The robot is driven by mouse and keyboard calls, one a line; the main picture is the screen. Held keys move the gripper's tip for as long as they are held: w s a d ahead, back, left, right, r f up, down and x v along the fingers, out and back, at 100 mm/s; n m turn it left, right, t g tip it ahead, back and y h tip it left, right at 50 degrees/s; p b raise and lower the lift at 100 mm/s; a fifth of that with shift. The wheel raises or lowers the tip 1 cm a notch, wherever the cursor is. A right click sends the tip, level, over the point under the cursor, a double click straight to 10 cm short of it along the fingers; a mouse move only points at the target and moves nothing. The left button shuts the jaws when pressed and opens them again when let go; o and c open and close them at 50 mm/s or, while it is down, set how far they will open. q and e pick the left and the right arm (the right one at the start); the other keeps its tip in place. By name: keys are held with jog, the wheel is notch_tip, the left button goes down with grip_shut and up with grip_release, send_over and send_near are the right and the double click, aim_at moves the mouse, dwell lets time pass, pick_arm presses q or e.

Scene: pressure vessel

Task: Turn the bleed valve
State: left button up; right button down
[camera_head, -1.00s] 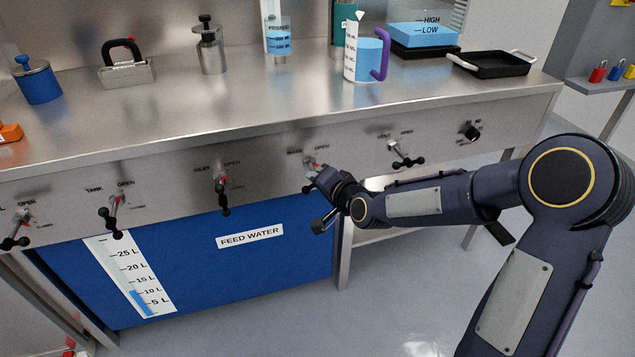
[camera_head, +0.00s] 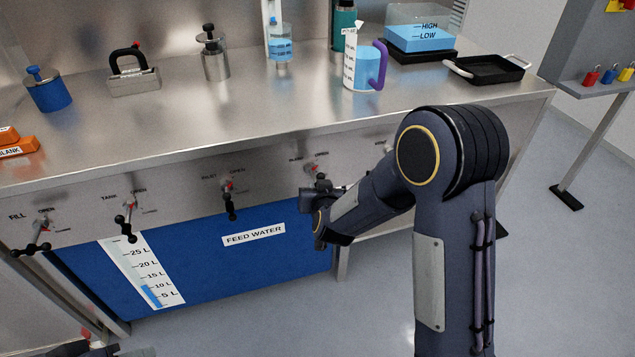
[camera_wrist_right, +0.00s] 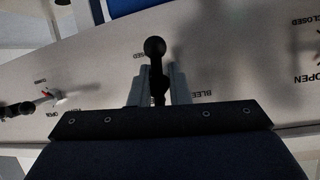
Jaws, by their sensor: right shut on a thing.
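The bleed valve (camera_head: 312,170) is on the front panel of the steel bench, with a red part showing at its hub. Its black lever with a ball end (camera_wrist_right: 154,47) stands between the two grey fingers of my right gripper (camera_wrist_right: 160,88). The gripper is shut on this lever, and the ball sticks out past the fingers. Upside-down lettering starting "BLEE" is beside it in the right wrist view. In the head view my right gripper (camera_head: 314,192) covers most of the lever, so its angle is hard to tell. My left gripper is not clearly in view.
Other valves sit along the panel: inlet (camera_head: 229,190), tank (camera_head: 129,212) and fill (camera_head: 38,238). Another lever (camera_wrist_right: 20,108) is beside the gripper in the right wrist view. A jug (camera_head: 362,70) and a black tray (camera_head: 490,70) stand on the bench.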

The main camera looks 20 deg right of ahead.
jog(key=shift+d+n+h+p, duration=0.25)
jog(key=shift+n+h+p, duration=0.05)
jog(key=shift+d+h, duration=0.1)
jog(key=shift+h, duration=0.2)
jog(key=c, duration=1.5)
grip_release()
jog(key=shift+o, duration=0.2)
jog(key=shift+s+r, duration=0.15)
jog(key=p+v, duration=0.1)
jog(key=v, duration=0.6)
jog(key=shift+s, duration=0.25)
